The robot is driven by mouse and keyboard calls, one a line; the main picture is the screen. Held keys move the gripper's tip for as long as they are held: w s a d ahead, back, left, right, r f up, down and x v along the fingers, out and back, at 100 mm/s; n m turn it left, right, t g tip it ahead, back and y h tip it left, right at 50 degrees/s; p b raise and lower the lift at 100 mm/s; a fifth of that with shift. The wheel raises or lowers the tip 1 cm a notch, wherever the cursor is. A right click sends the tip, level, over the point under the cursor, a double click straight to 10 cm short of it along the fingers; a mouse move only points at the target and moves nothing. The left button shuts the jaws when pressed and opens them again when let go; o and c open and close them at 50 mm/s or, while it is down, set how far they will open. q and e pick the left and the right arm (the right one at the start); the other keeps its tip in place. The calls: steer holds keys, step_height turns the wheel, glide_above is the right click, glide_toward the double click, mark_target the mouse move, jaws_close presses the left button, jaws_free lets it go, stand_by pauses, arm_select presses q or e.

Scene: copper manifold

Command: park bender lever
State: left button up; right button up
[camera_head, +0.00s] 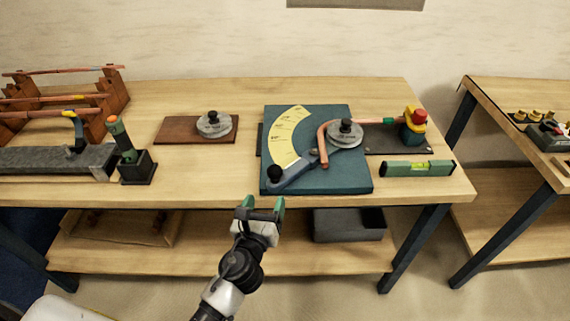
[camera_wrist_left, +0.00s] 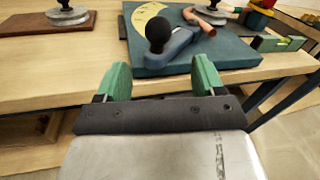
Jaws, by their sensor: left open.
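The bender lever (camera_head: 299,176) is a blue-grey arm with a black ball knob (camera_head: 275,173) at its end. It lies across the teal bender base (camera_head: 345,182), with the knob near the base's front left corner. A bent copper pipe (camera_head: 323,147) sits against the grey round former (camera_head: 345,133). My left gripper (camera_head: 260,203) is open and empty, in front of the table edge just below the knob. In the left wrist view the knob (camera_wrist_left: 158,30) shows beyond and between the green fingertips (camera_wrist_left: 160,78). My right gripper is not in view.
A yellow angle scale (camera_head: 289,139) lies on the base. A green level (camera_head: 417,168) and a red-and-yellow clamp (camera_head: 413,126) are at right. A brown board with a spare former (camera_head: 213,124), a green-handled tool in a black holder (camera_head: 137,165) and a pipe rack (camera_head: 105,90) are at left.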

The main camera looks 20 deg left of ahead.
mark_target(273, 178)
arm_select(q)
steer(key=w, duration=0.9)
steer(key=shift+w+a+p, duration=0.15)
steer(key=shift+a+p, duration=0.1)
steer(key=shift+p, duration=0.15)
steer(key=shift+w, duration=0.55)
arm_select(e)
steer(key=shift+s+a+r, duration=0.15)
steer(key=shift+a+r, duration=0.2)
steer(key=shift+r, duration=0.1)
